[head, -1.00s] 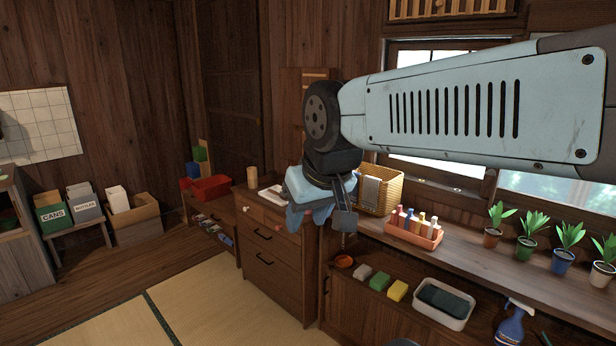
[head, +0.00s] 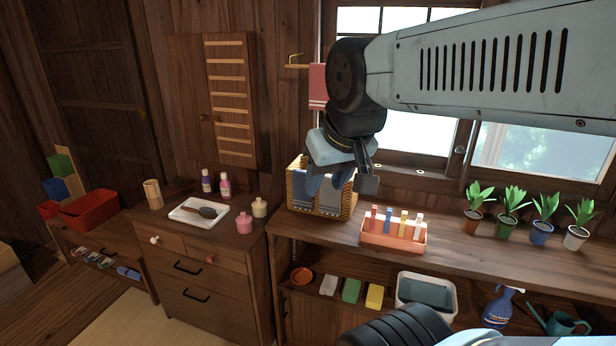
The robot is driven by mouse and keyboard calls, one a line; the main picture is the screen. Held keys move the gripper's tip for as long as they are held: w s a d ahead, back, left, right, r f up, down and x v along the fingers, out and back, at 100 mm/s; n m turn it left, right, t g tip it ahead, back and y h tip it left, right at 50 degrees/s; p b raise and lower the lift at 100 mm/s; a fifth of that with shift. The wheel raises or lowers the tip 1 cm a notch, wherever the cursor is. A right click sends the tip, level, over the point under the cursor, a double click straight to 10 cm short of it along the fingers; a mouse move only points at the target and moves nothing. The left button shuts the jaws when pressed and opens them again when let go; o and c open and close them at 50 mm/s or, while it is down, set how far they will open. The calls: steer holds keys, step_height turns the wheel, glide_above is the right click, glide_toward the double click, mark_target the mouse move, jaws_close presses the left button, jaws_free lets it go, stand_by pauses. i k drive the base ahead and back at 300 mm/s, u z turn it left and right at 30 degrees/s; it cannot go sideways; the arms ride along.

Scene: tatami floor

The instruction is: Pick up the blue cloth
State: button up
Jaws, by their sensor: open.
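A blue-grey cloth (head: 330,202) hangs over the front of the wicker basket (head: 299,206) on the wooden counter. Its upper part is partly hidden behind my gripper. My gripper (head: 343,186) is open, pointing down in front of the basket, with nothing seen between its fingers. I cannot tell from this view whether it touches the cloth or how far in front of it the fingers are. A dull blue-green folded thing (head: 427,292) lies in a white tub on the shelf below; it may also be cloth.
A coral rack of bottles (head: 395,238) stands right of the basket, and potted plants (head: 510,208) further right. Jars and a white tray (head: 199,211) are on the cabinet to the left. A red-striped towel (head: 318,87) hangs behind.

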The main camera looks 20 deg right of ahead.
mark_target(300, 198)
steer(key=u, duration=0.15)
steer(key=k, duration=0.85)
steer(key=z, duration=0.15)
steer(key=i, duration=1.35)
steer(key=u, duration=0.05)
